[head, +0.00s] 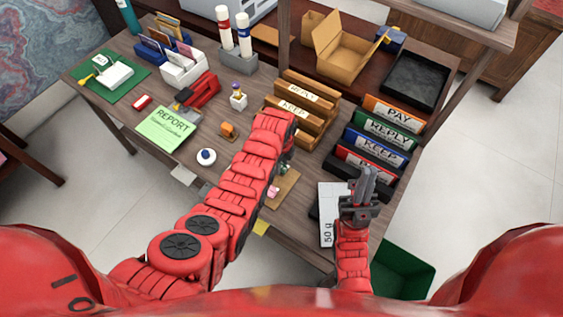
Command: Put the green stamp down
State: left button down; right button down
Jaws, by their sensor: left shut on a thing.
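My left arm reaches from the left over the middle of the desk, and its gripper (285,160) is mostly hidden behind the forearm. It is shut on the green stamp (284,169), of which only a small dark green part shows. The stamp is just above or at a tan pad (286,187); I cannot tell whether it touches. A small pink stamp (273,191) is on the pad's left part. My right gripper (367,178) is over a white scale marked "50 g" (328,215) at the right; its jaw opening is unclear.
Several labelled binders (371,153) stand at the right. A green bin (408,270) is below the right edge.

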pick_arm(q)
jog(key=shift+f, duration=0.1)
jog(key=shift+f+b, duration=0.4)
jog(key=shift+b, duration=0.1)
jog(key=shift+c, duration=2.2)
grip_release()
jog(key=shift+r, duration=0.1)
